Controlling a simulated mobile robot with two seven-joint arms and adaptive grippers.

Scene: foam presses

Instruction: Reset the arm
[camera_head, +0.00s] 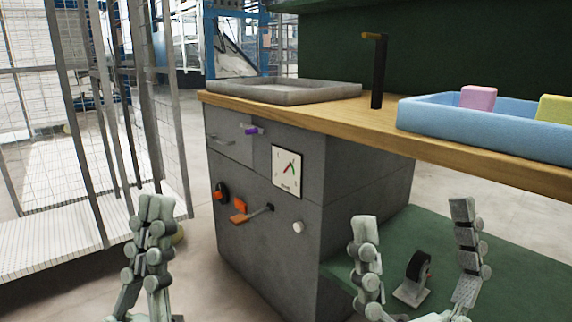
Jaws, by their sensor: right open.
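My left gripper (156,208) is at the lower left, pointing up. Its two pale fingers meet along their upper parts with nothing seen between them. It is left of the grey cabinet (265,245) and apart from it. My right gripper (414,220) is at the lower right in front of the green lower surface (480,262). Its fingers are spread wide and it is empty. Both forearms are cut off by the bottom edge of the picture.
The wooden worktop (330,112) carries a grey tray (290,92), a black post (379,75) and a blue tray (470,117) with pink (478,98) and yellow (555,109) blocks. A mesh fence (80,120) stands left.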

